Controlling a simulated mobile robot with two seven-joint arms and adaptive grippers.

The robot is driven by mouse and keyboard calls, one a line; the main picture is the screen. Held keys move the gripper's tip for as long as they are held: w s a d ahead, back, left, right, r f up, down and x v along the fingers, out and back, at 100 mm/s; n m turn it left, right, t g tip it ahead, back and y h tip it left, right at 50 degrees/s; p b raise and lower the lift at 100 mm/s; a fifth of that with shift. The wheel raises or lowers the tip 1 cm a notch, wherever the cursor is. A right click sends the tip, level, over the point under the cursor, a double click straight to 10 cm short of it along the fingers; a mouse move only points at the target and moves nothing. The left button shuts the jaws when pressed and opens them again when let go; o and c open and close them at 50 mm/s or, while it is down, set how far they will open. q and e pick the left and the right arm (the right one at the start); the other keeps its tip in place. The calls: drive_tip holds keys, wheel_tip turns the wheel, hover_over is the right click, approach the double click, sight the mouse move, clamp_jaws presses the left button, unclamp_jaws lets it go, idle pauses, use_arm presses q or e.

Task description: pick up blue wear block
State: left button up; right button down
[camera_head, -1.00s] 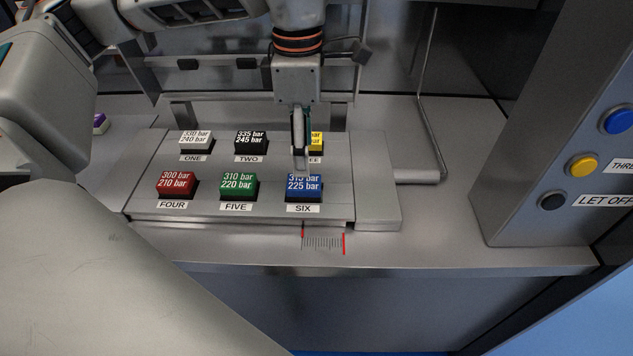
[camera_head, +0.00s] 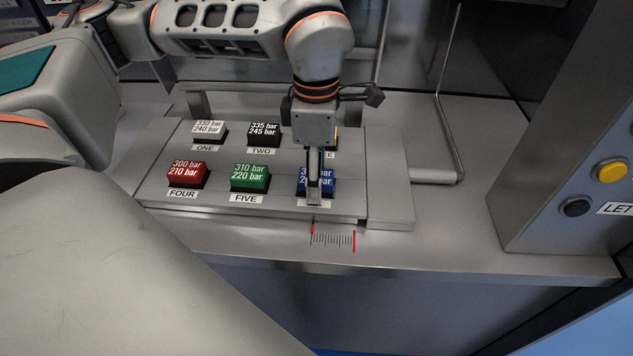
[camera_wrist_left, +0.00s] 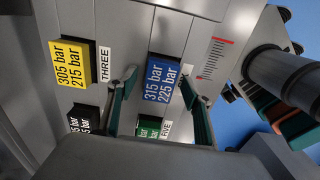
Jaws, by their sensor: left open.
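The blue wear block (camera_head: 329,181), marked 315 bar and 225 bar, sits at position SIX, the front right of the grey block tray (camera_head: 220,210). My left gripper (camera_head: 315,196) is over it, pointing down, and hides part of its face. In the left wrist view my left gripper (camera_wrist_left: 157,88) is open, with its teal-backed fingers on the two sides of the blue block (camera_wrist_left: 160,78). I cannot tell whether the fingers touch it.
A green block (camera_head: 249,177) and a red block (camera_head: 187,173) share the front row. White (camera_head: 208,132), black (camera_head: 264,133) and mostly hidden yellow (camera_wrist_left: 72,63) blocks stand behind. A button panel (camera_head: 590,170) rises at right. A printed scale (camera_head: 333,240) lies before the tray.

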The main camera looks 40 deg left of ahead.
use_arm(q)
drive_tip(key=c, duration=1.2)
drive_tip(key=shift+c, duration=0.3)
